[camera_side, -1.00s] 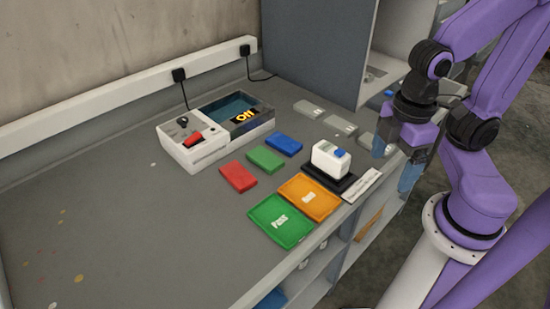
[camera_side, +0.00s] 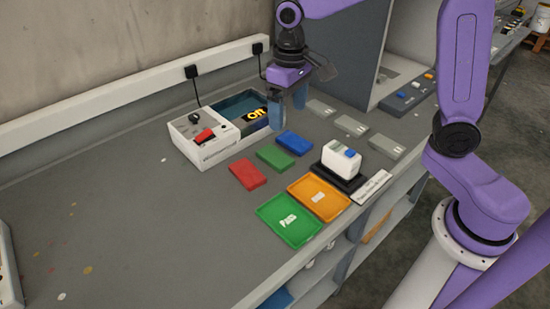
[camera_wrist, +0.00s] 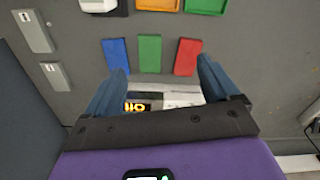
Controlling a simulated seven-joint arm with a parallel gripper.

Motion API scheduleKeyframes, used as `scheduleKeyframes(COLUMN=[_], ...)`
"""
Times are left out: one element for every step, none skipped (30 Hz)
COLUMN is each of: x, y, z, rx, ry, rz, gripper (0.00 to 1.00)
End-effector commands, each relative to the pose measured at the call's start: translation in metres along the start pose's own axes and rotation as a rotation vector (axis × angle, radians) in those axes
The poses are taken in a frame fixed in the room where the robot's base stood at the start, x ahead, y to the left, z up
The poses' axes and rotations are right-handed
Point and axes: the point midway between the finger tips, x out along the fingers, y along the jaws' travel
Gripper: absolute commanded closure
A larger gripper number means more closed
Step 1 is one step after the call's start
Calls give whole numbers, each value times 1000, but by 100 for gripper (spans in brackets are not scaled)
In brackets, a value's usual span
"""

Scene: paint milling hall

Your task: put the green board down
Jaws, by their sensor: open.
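The green board (camera_side: 275,157) lies flat on the grey bench, between the red board (camera_side: 247,174) and the blue board (camera_side: 294,143). In the wrist view the green board (camera_wrist: 149,53) lies beyond my fingertips, again between the blue one (camera_wrist: 116,55) and the red one (camera_wrist: 187,57). My gripper (camera_side: 288,108) is open and empty. It hangs above the bench by the right end of the white test unit, behind the blue board. In the wrist view my open fingers (camera_wrist: 161,72) spread on either side of the unit's display.
The white unit (camera_side: 205,142) has a red switch and a display with orange letters. A green tray (camera_side: 272,230) and an orange tray (camera_side: 335,207) lie in front of the boards. A white device (camera_side: 341,160) stands on a black base. Several grey plates (camera_side: 351,125) lie to the right. The left bench is mostly clear.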

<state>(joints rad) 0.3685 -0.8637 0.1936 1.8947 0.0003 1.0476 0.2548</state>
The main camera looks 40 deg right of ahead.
Motion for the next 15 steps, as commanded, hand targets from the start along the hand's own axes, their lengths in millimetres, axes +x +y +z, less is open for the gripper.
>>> scheduleKeyframes(x=[2,2,3,3,4,5,5,5,6,6,6,8,10,12,17], y=[6,9,13,16,19,23,25,27,29,30,31,32,32,33,33], z=[-13,-20,-28,-33,-38,-43,-46,-49,-52,-53,-54,-55,-56,-56,-55], rx=[46,71,104,125,145,166,180,193,206,213,218,223,226,227,227], ry=[-3,-2,-3,-3,-4,-5,-5,-5,-6,-7,-7,-7,-7,-7,-9], rz=[1,1,1,2,2,2,2,2,3,3,3,3,3,3,3], gripper=[12,12,12,12,12,12,12,12,12,12,12,12,12,12,12])
